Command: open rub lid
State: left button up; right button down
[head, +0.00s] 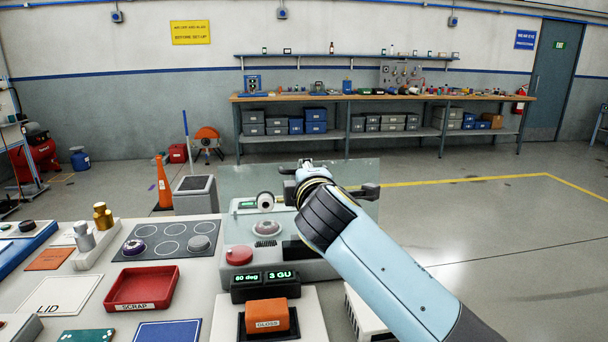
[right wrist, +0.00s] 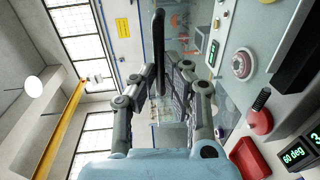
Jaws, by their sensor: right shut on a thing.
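A clear lid panel (head: 240,180) stands raised above the grey rub machine (head: 225,262) in the head view, tilted up behind its round pad. My right gripper (head: 300,176) is at the panel, and my arm crosses its right part. In the right wrist view a dark bar handle (right wrist: 158,45) passes between the fingers of my right gripper (right wrist: 163,80), which are shut on it. The far finger contact is partly hidden by the linkages. The machine's red button (head: 239,255) also shows in the right wrist view (right wrist: 260,122). My left gripper is out of view.
A gloss display (head: 265,285) and an orange gloss block (head: 267,315) stand in front of the machine. A red scrap tray (head: 143,288), a ringed plate (head: 170,240) and brass and steel weights (head: 103,215) lie left. The floor right of my arm is clear.

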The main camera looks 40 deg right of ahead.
jog(key=c, duration=1.4)
grip_release()
jog(key=shift+d+f, duration=0.1)
jog(key=shift+f, duration=0.2)
jog(key=shift+r, duration=0.1)
jog(key=shift+v, duration=3.75)
